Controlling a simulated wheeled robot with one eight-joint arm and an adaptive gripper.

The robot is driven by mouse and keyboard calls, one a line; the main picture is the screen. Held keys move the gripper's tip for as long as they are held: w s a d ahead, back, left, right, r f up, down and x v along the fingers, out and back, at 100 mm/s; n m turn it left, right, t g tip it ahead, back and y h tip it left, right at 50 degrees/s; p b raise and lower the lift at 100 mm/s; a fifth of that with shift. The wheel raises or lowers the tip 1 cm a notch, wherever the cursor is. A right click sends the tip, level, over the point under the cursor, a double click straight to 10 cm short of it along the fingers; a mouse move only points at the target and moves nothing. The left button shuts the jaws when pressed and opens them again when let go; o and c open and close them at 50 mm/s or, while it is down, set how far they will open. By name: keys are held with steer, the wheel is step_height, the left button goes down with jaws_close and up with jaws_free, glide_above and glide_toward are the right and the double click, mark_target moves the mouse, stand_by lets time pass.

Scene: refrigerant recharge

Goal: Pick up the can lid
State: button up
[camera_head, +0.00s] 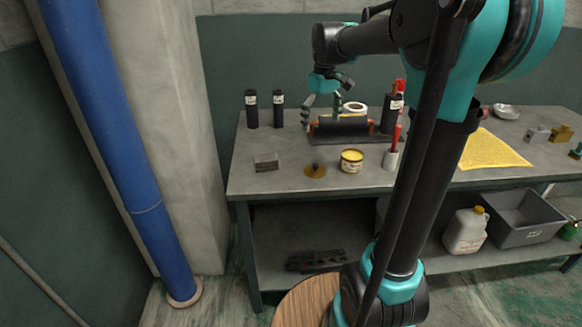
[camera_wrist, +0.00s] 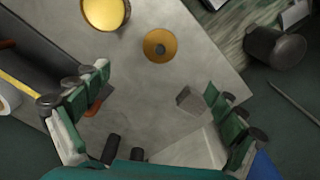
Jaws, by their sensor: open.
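The can lid is a flat brass-yellow disc with a dark knob, lying on the workbench near its front edge (camera_head: 315,171); it also shows in the wrist view, top centre (camera_wrist: 150,40). An open can with yellow contents (camera_head: 351,163) stands just right of the lid in the head view and at the top in the wrist view (camera_wrist: 105,13). My gripper (camera_head: 321,112) is open and empty above the back part of the bench, behind the lid. In the wrist view its fingers are wide apart (camera_wrist: 153,90), with the lid beyond their tips.
A grey block (camera_head: 265,161) lies left of the lid. Two black bottles (camera_head: 265,110) stand at the back left. A dark roller-like object (camera_head: 341,131) lies behind the can. A white cup with a red-handled tool (camera_head: 391,159) stands right of it. A yellow cloth (camera_head: 492,151) lies farther right.

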glide_above(315, 165)
step_height(315, 165, down, 12)
steer(key=shift+r, duration=0.2)
steer(key=shift+w+f, duration=0.2)
steer(key=shift+f, duration=2.35)
jaws_close()
